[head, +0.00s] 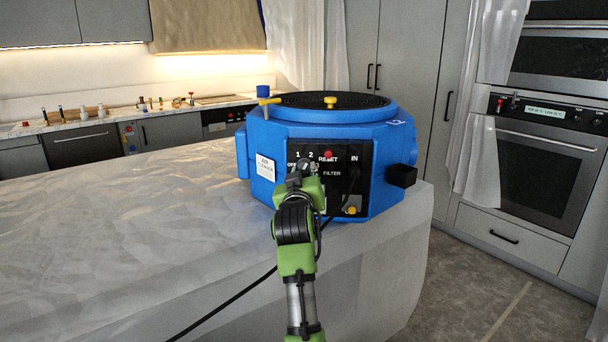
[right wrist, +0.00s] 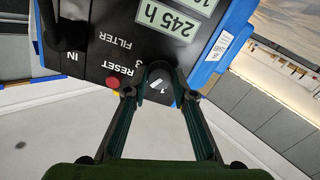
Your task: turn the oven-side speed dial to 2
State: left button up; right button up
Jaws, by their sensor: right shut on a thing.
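A blue air cleaner (head: 262,140) stands near the right end of the covered counter. Its black front panel (right wrist: 97,25) carries the speed dial (right wrist: 157,84), seen upside down in the right wrist view. The labels 1 and 2 show above the dial in the head view. My right gripper (head: 301,172) is at the panel, with its fingertips closed around the dial (right wrist: 157,75). The fingers partly cover the dial, and I cannot tell which number it points to. My left gripper is not in view.
A red reset button (right wrist: 113,82) sits close beside the dial. A black cord (head: 225,304) runs from the panel across the counter (head: 120,230). The oven (head: 540,170) is at the right. A yellow knob (head: 330,102) sits on the cleaner's top grille.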

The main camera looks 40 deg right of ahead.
jog(key=shift+f, duration=0.15)
dwell(0.4)
jog(key=o, duration=1.1)
jog(key=v, duration=0.7)
jog(key=shift+s+a, duration=0.1)
jog(key=shift+a, duration=0.15)
